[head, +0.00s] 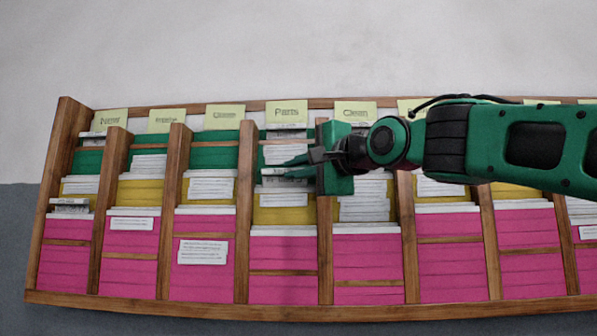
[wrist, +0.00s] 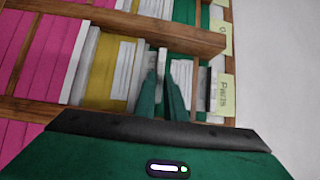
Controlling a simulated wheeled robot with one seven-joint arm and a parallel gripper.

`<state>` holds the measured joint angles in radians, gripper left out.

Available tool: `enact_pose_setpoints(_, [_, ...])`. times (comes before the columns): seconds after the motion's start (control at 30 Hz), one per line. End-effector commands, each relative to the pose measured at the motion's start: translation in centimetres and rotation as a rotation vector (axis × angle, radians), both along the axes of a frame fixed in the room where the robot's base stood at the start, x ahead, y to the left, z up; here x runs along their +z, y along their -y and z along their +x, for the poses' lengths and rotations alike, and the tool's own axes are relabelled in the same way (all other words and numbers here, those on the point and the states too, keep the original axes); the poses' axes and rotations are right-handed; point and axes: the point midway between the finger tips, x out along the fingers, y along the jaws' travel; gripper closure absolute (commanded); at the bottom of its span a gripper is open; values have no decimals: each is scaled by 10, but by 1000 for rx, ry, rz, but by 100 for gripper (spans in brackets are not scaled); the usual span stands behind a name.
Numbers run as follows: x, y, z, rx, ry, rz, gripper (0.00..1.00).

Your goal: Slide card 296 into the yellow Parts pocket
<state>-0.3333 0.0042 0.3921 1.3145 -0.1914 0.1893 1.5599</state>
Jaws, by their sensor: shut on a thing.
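My gripper (head: 285,167) is shut on a pale card (head: 276,181) in the Parts column. In the wrist view the two green fingers (wrist: 162,75) close on its thin edge (wrist: 162,58). I cannot read its number. The yellow Parts pocket (head: 283,217) lies just below the fingers in the head view, with white cards standing in it. It also shows in the wrist view (wrist: 104,70), left of the fingers. The held card appears close to these cards. I cannot tell whether its lower edge is inside the pocket.
The Parts label (head: 286,112) tops the column. Wooden dividers (head: 324,225) flank it. A green pocket lies above the yellow one and a pink pocket (head: 283,255) below. Neighbouring columns hold more cards. My arm covers part of the columns to the right.

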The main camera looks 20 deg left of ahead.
Motion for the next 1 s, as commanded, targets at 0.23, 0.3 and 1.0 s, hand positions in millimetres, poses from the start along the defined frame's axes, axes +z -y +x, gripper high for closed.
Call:
enact_pose_setpoints(0.23, [-2,0,0,0,1,1,100])
enact_pose_setpoints(0.3, [-2,0,0,0,1,1,100])
enact_pose_setpoints(1.0, [-3,14,-10,-2,2,0,68])
